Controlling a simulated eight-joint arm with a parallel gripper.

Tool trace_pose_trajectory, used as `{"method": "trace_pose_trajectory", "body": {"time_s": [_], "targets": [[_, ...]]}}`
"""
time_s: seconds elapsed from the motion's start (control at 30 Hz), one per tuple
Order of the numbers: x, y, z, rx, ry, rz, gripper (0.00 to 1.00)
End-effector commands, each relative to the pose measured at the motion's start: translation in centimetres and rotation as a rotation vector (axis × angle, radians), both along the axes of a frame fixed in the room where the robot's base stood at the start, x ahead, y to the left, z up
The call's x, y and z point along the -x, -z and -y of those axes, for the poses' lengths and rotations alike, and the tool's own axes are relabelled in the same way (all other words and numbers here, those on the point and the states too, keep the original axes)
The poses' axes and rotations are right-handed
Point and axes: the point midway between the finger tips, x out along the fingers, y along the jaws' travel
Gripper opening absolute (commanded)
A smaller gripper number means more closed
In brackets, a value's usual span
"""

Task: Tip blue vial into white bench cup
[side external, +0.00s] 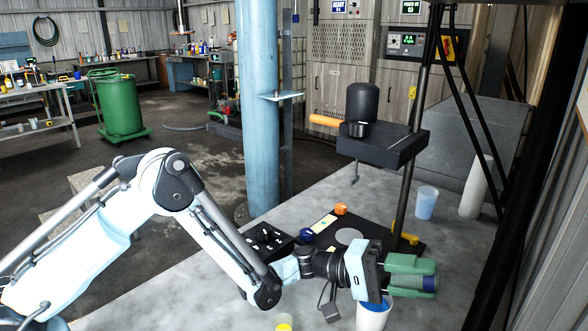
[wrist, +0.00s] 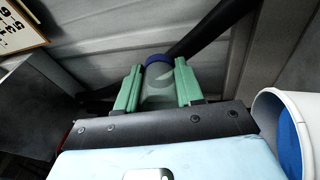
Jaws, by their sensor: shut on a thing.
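My gripper (side external: 424,278) has green fingers and is shut on the blue vial (side external: 430,284), which lies about horizontal, its dark blue end pointing right. In the wrist view the vial (wrist: 158,85) sits between both fingers, see-through with a blue far end; I see no clear liquid in it. The white bench cup (side external: 372,318) stands upright on the bench below and left of the fingers, partly covered by my gripper's body. Blue shows inside it. In the wrist view the cup (wrist: 268,105) is at the right edge, apart from the vial.
A black stand with a motor head (side external: 385,145) rises behind my gripper; its post (side external: 404,190) is close. A pale blue cup (side external: 427,203) and white cylinder (side external: 474,188) stand at the back right. A yellow-topped vial (side external: 284,324) is at the front edge.

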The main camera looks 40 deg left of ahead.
Motion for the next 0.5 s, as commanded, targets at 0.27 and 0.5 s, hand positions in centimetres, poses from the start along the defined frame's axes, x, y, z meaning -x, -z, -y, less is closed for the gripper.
{"method": "trace_pose_trajectory", "body": {"time_s": [0.27, 0.5], "targets": [[-0.3, -0.3, 1.5, 0.000, 0.001, -0.001, 0.07], [-0.5, -0.6, 2.8, 0.001, 0.001, 0.000, 0.07]]}}
